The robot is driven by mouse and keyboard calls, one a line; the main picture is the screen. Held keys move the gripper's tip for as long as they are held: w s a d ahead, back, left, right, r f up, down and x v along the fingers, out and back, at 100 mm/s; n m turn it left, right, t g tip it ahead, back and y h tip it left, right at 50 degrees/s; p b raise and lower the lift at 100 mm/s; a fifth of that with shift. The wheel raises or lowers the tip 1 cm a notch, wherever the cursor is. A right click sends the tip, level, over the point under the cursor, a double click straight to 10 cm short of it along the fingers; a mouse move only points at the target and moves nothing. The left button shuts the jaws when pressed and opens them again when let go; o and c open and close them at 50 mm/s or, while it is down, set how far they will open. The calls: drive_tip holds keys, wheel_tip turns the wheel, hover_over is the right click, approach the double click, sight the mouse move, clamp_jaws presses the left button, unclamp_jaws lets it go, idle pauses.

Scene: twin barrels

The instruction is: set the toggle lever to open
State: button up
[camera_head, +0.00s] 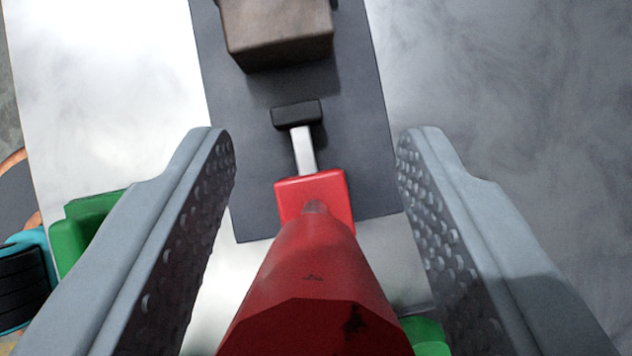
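A red toggle lever (312,280) shows in the head camera view, its wide faceted end closest to the camera and its narrow end at a red block (325,186). A silver bar (303,150) with a black end piece (297,114) extends above the block, over a dark grey plate (365,120). My gripper (315,137) is open. Its grey dimpled fingers stand left and right of the lever with a gap on both sides. Neither finger visibly touches it. The lower end of the lever is cut off by the frame edge.
A brown block (277,35) sits on the plate at the top. A pale surface (110,80) lies left and a smoky grey surface (500,90) right. Green parts (90,222) and a teal and black rounded object (22,285) show at the lower left.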

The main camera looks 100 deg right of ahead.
drive_tip(key=v, duration=1.7)
drive_tip(key=shift+d+r, duration=0.15)
drive_tip(key=s+m+t+h, duration=0.7)
drive_tip(key=s+m+t, duration=0.8)
drive_tip(key=s, duration=1)
drive_tip(key=shift+s+a+f+m+t, duration=0.25)
drive_tip(key=shift+f+m+t, duration=0.15)
drive_tip(key=shift+f+t, duration=0.1)
